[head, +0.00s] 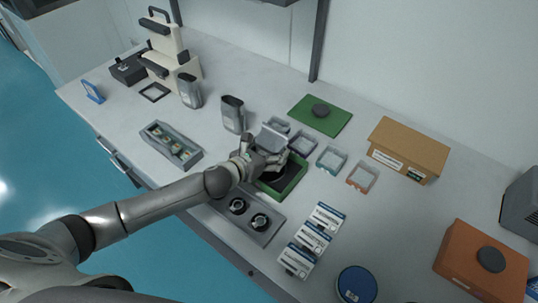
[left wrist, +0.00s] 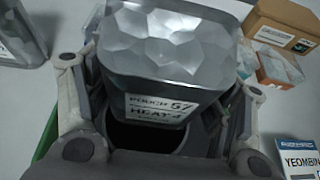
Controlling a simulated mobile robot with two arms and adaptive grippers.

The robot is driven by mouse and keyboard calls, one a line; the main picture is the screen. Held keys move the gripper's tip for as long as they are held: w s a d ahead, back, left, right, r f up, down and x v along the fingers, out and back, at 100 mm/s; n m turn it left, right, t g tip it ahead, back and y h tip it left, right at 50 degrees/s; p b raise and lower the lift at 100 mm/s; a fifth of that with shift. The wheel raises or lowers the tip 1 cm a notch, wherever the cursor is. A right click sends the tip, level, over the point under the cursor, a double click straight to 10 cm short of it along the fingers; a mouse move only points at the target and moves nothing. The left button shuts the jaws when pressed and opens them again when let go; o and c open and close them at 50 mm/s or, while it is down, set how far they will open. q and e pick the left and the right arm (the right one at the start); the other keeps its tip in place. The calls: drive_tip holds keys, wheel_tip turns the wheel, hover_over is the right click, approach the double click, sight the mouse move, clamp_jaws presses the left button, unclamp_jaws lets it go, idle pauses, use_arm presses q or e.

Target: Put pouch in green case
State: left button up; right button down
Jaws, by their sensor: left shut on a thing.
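A silver pouch (head: 273,138) with a faceted surface is held in my left gripper (head: 262,160). In the left wrist view the pouch (left wrist: 170,45) sits between the fingers, with a white label reading "POUCH 57 HEAT 4". The green case (head: 296,181) is an open green tray with a dark inside, directly below and partly hidden by my gripper. Its green edge shows at the left of the left wrist view (left wrist: 46,136). The pouch appears above the case; the exact gap cannot be told. My right gripper is not in view.
A green lid-like plate (head: 334,123) with a black knob lies behind. Small coloured frames (head: 331,160) stand right of the case. A grey tray with two round parts (head: 249,215) is in front. Labelled packets (head: 312,238) lie front right, and grey canisters (head: 232,114) stand behind left.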

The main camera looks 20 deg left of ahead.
use_arm(q)
wheel_tip(320, 180, down, 2)
drive_tip(key=shift+f, duration=0.15)
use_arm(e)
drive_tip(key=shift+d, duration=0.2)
use_arm(q)
drive_tip(key=shift+f, duration=0.1)
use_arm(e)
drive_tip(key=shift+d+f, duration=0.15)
use_arm(q)
drive_tip(key=o, duration=1.2)
drive_tip(key=shift+s+f, duration=0.1)
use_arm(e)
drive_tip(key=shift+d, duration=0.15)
